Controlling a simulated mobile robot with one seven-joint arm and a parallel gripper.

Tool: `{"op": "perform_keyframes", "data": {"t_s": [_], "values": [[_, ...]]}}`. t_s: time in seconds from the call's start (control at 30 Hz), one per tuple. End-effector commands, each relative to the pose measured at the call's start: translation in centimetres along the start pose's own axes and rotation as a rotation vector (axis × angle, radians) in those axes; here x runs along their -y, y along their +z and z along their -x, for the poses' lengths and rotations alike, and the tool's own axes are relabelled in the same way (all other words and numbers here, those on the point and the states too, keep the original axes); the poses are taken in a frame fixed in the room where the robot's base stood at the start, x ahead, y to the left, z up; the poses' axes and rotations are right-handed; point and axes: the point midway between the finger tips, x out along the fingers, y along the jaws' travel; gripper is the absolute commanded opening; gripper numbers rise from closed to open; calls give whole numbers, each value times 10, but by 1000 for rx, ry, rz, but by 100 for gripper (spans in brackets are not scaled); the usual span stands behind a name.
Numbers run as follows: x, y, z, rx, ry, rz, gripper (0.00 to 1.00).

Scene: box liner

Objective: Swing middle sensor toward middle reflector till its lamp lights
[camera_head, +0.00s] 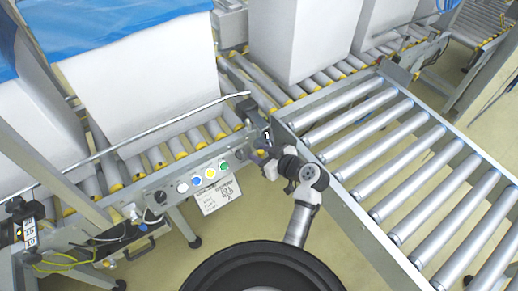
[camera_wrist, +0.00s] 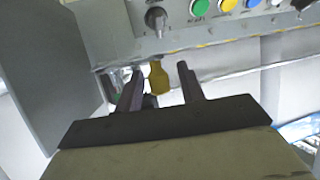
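My gripper (camera_wrist: 159,70) is open in the wrist view, its two dark fingers apart. A yellow tab-like part (camera_wrist: 158,80) shows between the fingers, under the panel edge; I cannot tell whether either finger touches it. A small green spot and metal parts show beside the left finger, partly hidden by it. I cannot tell whether the yellow part belongs to the middle sensor. In the head view my gripper (camera_head: 262,153) is at the right end of the button panel, below a black device (camera_head: 247,110) on the rail. I cannot make out the middle reflector or a lit lamp.
The panel has a green button (camera_head: 224,168), a yellow button (camera_head: 210,174) and a blue button (camera_head: 196,181), with a paper label (camera_head: 220,195) below. A roller conveyor (camera_head: 400,150) lies to the right. Large white boxes (camera_head: 145,85) stand on the rollers behind.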

Motion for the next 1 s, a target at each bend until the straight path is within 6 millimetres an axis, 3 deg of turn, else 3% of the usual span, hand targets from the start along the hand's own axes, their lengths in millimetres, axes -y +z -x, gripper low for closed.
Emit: {"op": "perform_keyframes", "data": {"t_s": [0.37, 1.0], "values": [[10, -8, -8, -1, 126, -52, 41], [23, -4, 121, 0, 124, -47, 41]]}}
